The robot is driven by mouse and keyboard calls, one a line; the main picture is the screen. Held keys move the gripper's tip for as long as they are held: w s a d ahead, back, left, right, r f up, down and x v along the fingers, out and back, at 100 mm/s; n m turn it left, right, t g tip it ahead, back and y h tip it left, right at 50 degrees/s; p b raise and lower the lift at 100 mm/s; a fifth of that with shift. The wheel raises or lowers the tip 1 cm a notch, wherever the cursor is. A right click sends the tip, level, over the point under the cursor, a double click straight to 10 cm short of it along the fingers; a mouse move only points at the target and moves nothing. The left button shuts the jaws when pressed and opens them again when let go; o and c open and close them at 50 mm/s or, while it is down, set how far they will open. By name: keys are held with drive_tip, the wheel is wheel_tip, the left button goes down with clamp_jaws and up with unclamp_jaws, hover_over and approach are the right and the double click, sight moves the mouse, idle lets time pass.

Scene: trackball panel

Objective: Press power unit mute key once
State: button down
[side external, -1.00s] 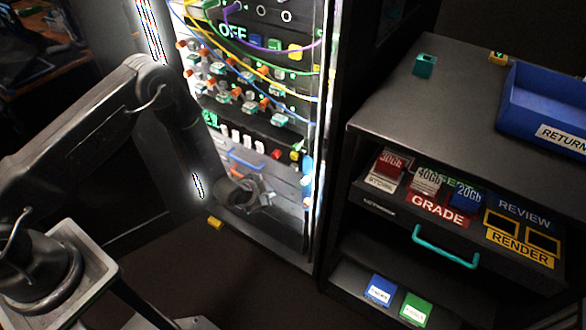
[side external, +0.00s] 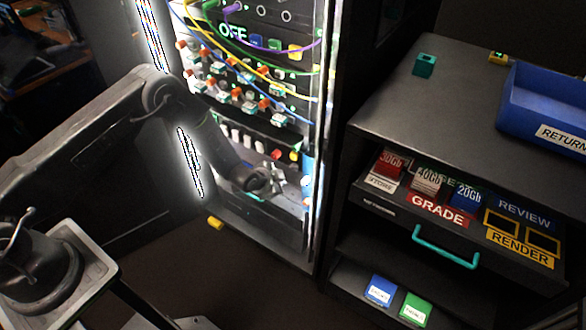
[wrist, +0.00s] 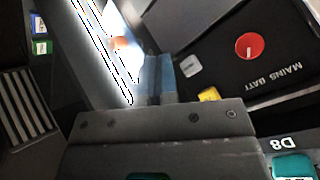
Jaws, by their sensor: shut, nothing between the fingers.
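The rack's power unit shows as a black panel lettered MAINS BATT (wrist: 285,77) in the wrist view. It carries a round red button (wrist: 249,46), a small grey-white key (wrist: 190,66) and a yellow key (wrist: 208,95). I cannot read which key is mute. My gripper (wrist: 157,68) is shut and empty, its fingertips left of the grey-white key; contact cannot be told. In the side view my gripper (side external: 284,183) is at the rack's lower part, below a red key (side external: 276,153) and a yellow key (side external: 294,155).
Cables and rows of knobs (side external: 243,95) fill the rack above. A bright light strip edges the rack. A grey cabinet (side external: 455,85) stands right, with a blue tray (side external: 545,95) on top and an open drawer with a teal handle (side external: 443,248). A yellow block (side external: 215,223) lies low by the rack.

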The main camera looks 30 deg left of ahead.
drive_tip(key=shift+w, duration=1.45)
drive_tip(key=shift+w, duration=0.2)
idle(0.9)
drive_tip(key=shift+w, duration=0.2)
drive_tip(key=shift+w, duration=0.45)
idle(0.9)
drive_tip(key=shift+s, duration=0.8)
drive_tip(key=shift+s, duration=0.15)
drive_tip(key=shift+s, duration=2.4)
